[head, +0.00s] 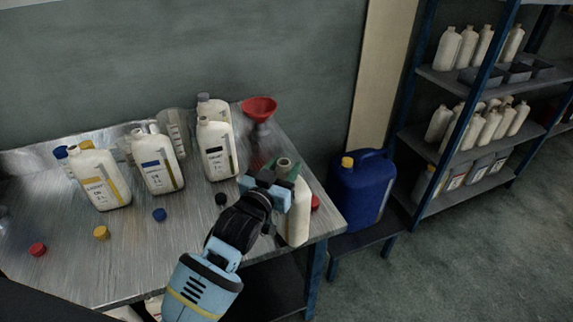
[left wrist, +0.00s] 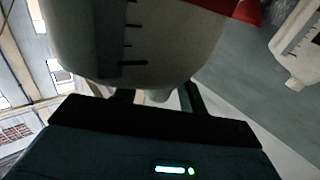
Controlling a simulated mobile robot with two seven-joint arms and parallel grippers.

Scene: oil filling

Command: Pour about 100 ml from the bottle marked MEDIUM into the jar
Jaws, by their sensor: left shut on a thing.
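My left gripper (head: 284,184) is shut on a whitish bottle (head: 298,217) at the right end of the metal table. Its neck is open and it looks about upright; I cannot tell whether its base touches the table. Its label faces away in the head view. The left wrist view shows this bottle (left wrist: 140,40) close up with dark scale marks. Three similar bottles stand on the table, with yellow (head: 101,180), blue (head: 157,162) and black (head: 217,150) label bands; their words are too small to read. A clear jug-like vessel (head: 174,124), possibly the jar, stands partly hidden behind. My right gripper is out of view.
A red funnel (head: 259,107) stands at the table's back right. Loose red (head: 38,249), yellow (head: 101,233), blue (head: 159,215) and black (head: 221,199) caps lie in front. A blue canister (head: 362,190) stands right of the table. The front left tabletop is mostly clear.

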